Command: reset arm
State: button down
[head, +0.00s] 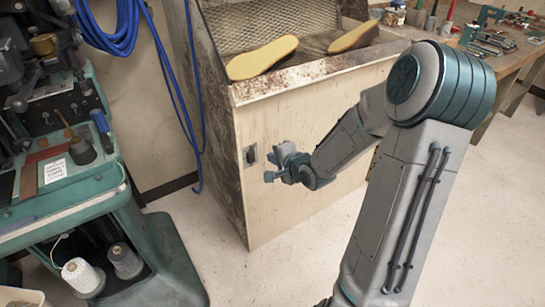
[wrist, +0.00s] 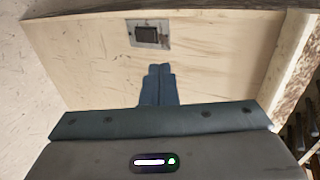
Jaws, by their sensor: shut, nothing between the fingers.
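My gripper (head: 272,168) is in front of the pale wooden front panel (head: 290,205) of a bin in the head view, near a small dark switch (head: 250,155) on a metal plate. In the wrist view the two fingers (wrist: 160,70) are together, with nothing between them, and point toward the panel. The switch (wrist: 146,35) shows just above and left of the fingertips there. Whether the fingers touch the panel cannot be told. My arm is bent, with its elbow high at the right of the head view.
Two yellow soles (head: 262,58) lie on top of the bin. A green stitching machine (head: 60,185) with thread spools (head: 83,275) stands at left. Blue hoses (head: 185,90) hang between them. A workbench (head: 510,62) with tools is at back right. The floor (head: 225,275) in front is clear.

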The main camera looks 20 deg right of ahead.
jog(key=s+a+r+n+g+h+p, duration=0.1)
jog(key=s+r+n+g+p, duration=0.3)
jog(key=s+r, duration=0.8)
jog(key=s+a+r+n+g+h+p, duration=0.2)
jog(key=s+a+r+n+g+p, duration=0.2)
jog(key=s+r+n+p, duration=0.5)
jog(key=s+r+n+g, duration=0.1)
jog(key=s+r, duration=0.2)
jog(key=s, duration=0.2)
jog(key=shift+s+a+n, duration=0.15)
jog(key=shift+s+n, duration=0.15)
jog(key=shift+s, duration=0.05)
